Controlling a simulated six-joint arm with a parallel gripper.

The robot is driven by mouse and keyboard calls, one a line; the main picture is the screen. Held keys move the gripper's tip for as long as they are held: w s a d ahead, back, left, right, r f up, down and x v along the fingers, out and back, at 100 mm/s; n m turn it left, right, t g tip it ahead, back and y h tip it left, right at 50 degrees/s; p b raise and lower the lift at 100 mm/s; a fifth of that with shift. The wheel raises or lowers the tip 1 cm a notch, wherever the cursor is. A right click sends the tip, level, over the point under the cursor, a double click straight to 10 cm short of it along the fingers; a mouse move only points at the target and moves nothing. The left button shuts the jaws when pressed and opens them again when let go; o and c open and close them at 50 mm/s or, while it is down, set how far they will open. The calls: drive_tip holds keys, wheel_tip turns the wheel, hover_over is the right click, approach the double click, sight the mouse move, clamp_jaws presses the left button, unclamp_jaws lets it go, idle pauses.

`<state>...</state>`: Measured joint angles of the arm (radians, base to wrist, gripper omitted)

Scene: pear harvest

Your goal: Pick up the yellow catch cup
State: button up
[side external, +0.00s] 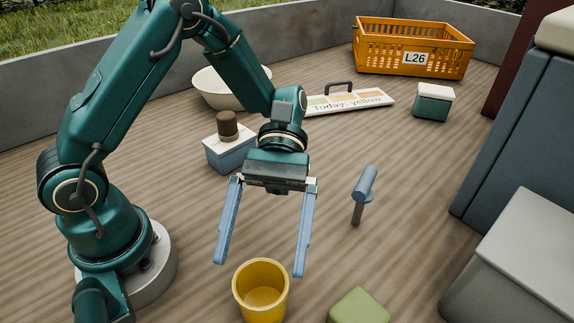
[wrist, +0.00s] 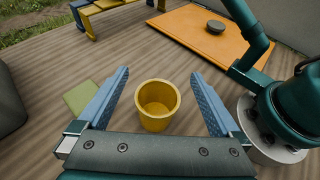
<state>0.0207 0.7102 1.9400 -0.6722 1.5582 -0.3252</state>
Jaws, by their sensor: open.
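The yellow catch cup (side external: 262,306) stands upright on the wooden floor at the bottom of the side external view, its mouth open upward and its inside empty. In the wrist view the cup (wrist: 157,122) shows between the two blue fingers, a little beyond the palm. My gripper (side external: 258,268) is open and empty, with its fingers pointing down and spread wide. In the side external view the fingertips appear above and behind the cup, apart from it. My gripper also shows in the wrist view (wrist: 160,75).
A green block (side external: 359,306) lies right of the cup. Grey bins (side external: 520,250) are at right.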

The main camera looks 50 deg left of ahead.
approach(257, 314)
drive_tip(key=x, duration=0.5)
drive_tip(key=shift+a+f, duration=0.1)
drive_tip(key=shift+f, duration=0.35)
drive_tip(key=shift+x, duration=2.4)
drive_tip(key=c, duration=1.1)
drive_tip(key=shift+c, duration=0.2)
